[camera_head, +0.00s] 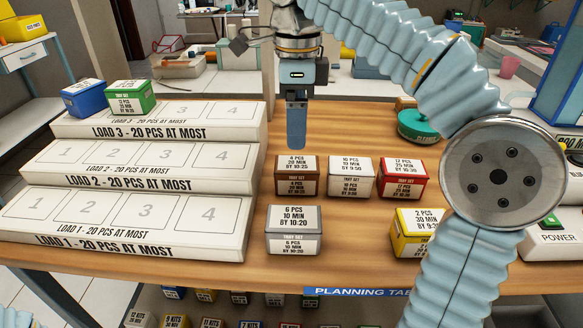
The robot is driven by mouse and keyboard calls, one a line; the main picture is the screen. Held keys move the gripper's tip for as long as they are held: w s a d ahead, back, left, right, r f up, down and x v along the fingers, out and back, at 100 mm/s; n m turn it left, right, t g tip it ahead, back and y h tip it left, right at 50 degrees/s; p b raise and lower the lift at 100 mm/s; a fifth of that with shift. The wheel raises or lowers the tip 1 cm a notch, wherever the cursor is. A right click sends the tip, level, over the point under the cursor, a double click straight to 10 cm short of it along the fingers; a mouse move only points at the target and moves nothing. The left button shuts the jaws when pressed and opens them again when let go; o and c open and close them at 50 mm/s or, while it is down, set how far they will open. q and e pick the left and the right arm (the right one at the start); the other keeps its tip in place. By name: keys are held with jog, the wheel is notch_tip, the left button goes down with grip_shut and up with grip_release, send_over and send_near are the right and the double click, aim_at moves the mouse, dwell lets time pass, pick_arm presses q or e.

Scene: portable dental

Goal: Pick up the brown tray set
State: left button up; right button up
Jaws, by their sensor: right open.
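The brown tray set (296,184) is a small box with a brown top edge and a white label reading 4 PCS, 20 MIN. It stands upright on the wooden table, left of the white tray set. My right gripper (297,140) hangs pointing down just above and behind the brown box. Its finger shows edge-on, and it holds nothing that I can see. The gap between its fingers is hidden from this angle. At the lower left corner only a small piece of light blue sleeve shows; my left gripper is not visible.
A white tray set (350,183) and a red one (402,187) stand to the right. A grey one (294,240) is in front, a yellow one (418,232) at front right. A stepped white rack (150,165) with blue and green boxes is at left. My right arm covers the right side.

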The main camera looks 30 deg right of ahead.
aim_at(297, 163)
notch_tip(297, 163, down, 6)
jog(key=shift+r+b, duration=0.1)
jog(key=shift+b, duration=0.5)
jog(key=f, duration=0.3)
jog(key=f+b, duration=0.1)
jog(key=f, duration=0.1)
jog(key=shift+s+f, duration=0.15)
jog(key=shift+s, duration=0.1)
jog(key=shift+c, duration=0.3)
jog(key=c, duration=1.1)
